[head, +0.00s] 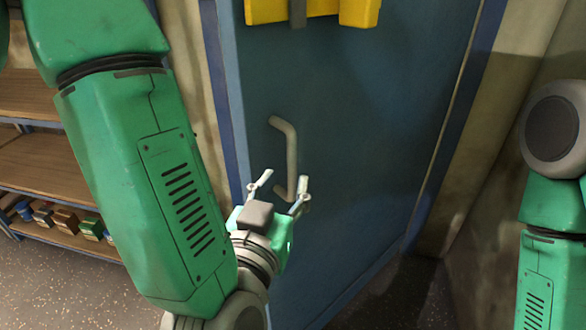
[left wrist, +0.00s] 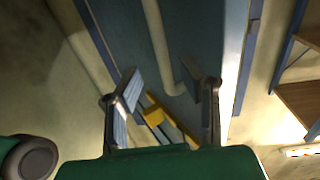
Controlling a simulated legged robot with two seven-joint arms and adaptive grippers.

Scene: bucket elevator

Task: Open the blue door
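The blue door (head: 355,110) fills the middle of the head view, and it also shows in the left wrist view (left wrist: 188,20). I cannot tell whether it is slightly ajar. Its grey bar handle (head: 291,150) is near the door's left edge. My left gripper (head: 280,186) is at the handle's lower end, with its fingers spread. In the left wrist view, the handle (left wrist: 158,45) runs into the space between the two open fingertips (left wrist: 172,88). I cannot tell whether either finger touches it. My right gripper is out of view; only part of my right arm shows.
A yellow piece (head: 300,8) is on the upper door, and yellow also shows in the left wrist view (left wrist: 153,116). Wooden shelves (head: 45,165) with small boxes stand at the left. A wall (head: 490,215) is on the right. Speckled floor (head: 60,285) is clear at lower left.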

